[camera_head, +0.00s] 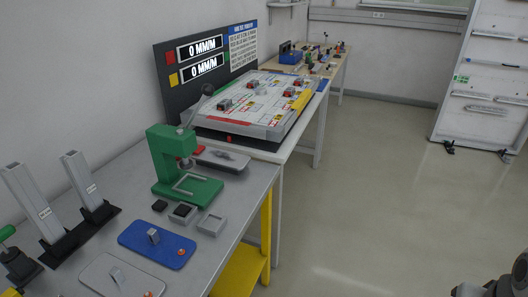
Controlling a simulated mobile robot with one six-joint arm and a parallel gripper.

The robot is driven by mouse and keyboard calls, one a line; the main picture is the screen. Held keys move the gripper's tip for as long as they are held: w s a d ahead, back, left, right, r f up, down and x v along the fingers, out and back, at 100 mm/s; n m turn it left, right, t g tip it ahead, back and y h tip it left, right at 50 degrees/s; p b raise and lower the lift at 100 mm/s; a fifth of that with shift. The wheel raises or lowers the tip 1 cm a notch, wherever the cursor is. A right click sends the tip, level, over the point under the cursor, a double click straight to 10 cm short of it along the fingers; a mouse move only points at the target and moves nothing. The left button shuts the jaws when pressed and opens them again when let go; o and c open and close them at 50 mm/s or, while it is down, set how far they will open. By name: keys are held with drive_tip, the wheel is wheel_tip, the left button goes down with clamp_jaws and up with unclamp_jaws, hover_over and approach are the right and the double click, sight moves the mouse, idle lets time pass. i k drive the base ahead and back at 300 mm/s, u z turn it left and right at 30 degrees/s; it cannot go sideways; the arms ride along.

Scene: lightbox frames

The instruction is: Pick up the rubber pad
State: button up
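A small flat black pad (160,205) lies on the grey metal table, in front of the green press (182,165). It looks like the rubber pad. To its right, a second dark square piece (183,211) sits in or on a small frame. Next to that is an empty-looking light grey square tray (211,224). The pads are too small to tell their material. Dark machine parts, which look like mine, show at the lower right edge, far from the pads. I cannot make out any gripper fingertips.
Two grey columns (85,182) stand at left. A yellow support (266,236) is under the table edge. The floor (385,190) to the right is clear.

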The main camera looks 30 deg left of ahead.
sight(160, 206)
drive_tip(key=i, duration=1.6)
drive_tip(key=u, duration=3.4)
drive_tip(key=i, duration=1)
drive_tip(key=z, duration=0.1)
